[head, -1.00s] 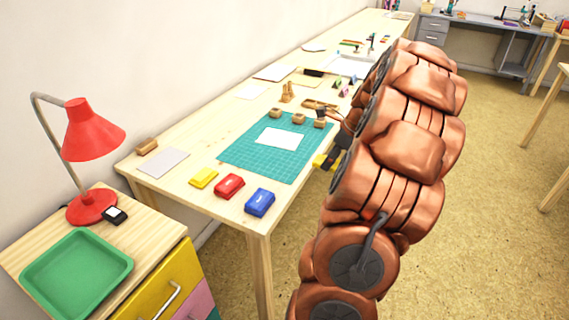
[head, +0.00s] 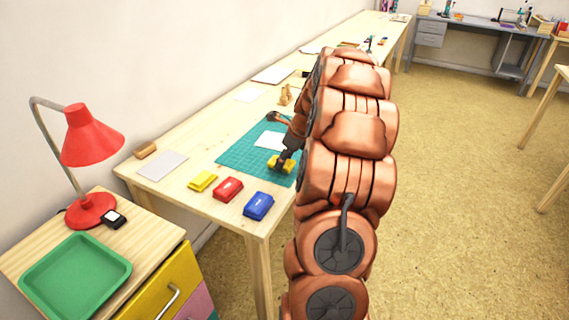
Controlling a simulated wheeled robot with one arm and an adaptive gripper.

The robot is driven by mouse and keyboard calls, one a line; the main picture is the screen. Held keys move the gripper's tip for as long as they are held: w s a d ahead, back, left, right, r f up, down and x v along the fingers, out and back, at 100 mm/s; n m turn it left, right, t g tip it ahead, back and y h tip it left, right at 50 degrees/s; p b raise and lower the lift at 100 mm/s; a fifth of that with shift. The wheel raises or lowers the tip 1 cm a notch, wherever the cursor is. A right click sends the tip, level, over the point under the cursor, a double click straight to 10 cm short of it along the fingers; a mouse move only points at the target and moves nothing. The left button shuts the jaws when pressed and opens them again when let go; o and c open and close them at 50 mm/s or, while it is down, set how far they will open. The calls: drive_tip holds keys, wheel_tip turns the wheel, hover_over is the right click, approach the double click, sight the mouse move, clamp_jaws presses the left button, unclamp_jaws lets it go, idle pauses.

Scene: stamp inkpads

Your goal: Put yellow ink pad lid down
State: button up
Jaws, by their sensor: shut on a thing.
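The yellow lid (head: 274,163) is in my gripper (head: 284,161), low at the front right of the green cutting mat (head: 237,157). The dark fingers are shut on it. I cannot tell whether the lid touches the mat. The yellow ink pad (head: 202,181) lies on the table left of the mat, in a row with the red ink pad (head: 228,189) and the blue ink pad (head: 258,206). My arm hides the right part of the mat.
A white sheet (head: 268,140) lies on the mat. A grey sheet (head: 162,165) and a wooden block (head: 145,150) are at the table's left end. A red lamp (head: 92,137) and green tray (head: 76,272) stand on the cabinet. The mat's front left is clear.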

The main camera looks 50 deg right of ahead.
drive_tip(key=shift+f, duration=0.85)
drive_tip(key=shift+f, duration=0.1)
drive_tip(key=o, duration=0.8)
drive_tip(key=v, duration=1.2)
